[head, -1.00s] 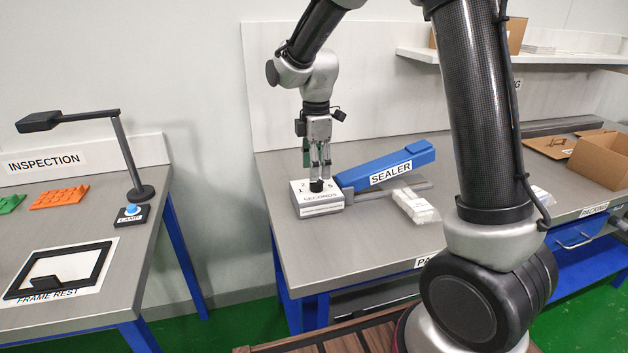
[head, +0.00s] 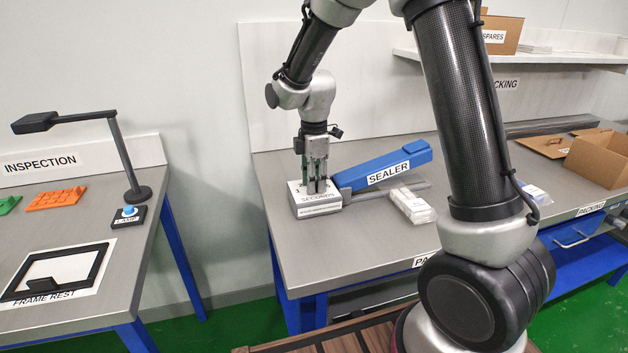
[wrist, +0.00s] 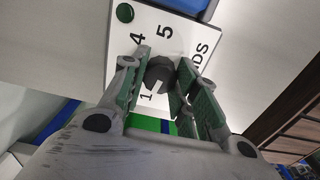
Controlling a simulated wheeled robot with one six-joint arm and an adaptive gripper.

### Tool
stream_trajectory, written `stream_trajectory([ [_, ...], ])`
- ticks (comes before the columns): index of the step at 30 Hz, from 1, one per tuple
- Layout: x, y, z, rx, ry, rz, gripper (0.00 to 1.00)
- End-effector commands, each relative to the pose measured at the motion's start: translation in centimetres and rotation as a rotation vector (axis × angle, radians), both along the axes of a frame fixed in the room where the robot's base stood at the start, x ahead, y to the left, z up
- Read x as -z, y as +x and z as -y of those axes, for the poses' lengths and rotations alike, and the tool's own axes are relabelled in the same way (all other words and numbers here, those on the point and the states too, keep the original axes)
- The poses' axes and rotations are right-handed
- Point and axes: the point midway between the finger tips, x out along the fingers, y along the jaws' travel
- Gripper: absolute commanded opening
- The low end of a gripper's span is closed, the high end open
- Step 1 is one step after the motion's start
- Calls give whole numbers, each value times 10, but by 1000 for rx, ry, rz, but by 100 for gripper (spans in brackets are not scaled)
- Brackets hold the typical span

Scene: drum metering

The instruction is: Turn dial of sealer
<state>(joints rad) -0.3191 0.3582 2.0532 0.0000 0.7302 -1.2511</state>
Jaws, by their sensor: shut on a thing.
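The sealer (head: 385,166) is a blue arm with a white "SEALER" label, lying on the grey packing table. At its left end is a white box (head: 317,208) marked "SECONDS". My gripper (head: 316,186) points down at the top of this box, shut on the dark dial. In the wrist view the dial (wrist: 160,72) is a dark round knob with a pale pointer line. It sits between my two green-padded fingers, and the numbers 1, 4 and 5 show around it. A green button (wrist: 125,13) is at the box's corner. My fingers hide part of the scale.
A clear-wrapped white packet (head: 412,206) lies right of the sealer. An open cardboard box (head: 600,160) stands at the far right. The inspection table (head: 120,255) with a lamp (head: 130,212) is at the left, across a gap. A shelf (head: 540,59) runs along the back wall.

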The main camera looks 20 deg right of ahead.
Motion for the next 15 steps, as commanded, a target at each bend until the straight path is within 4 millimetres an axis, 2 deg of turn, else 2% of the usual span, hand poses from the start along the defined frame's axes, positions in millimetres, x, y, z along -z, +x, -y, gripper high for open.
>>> stream_trajectory([
  [8, 0, 0, 0, 52, 0, 0, 6],
  [15, 0, 0, 0, 207, 0, 0, 6],
])
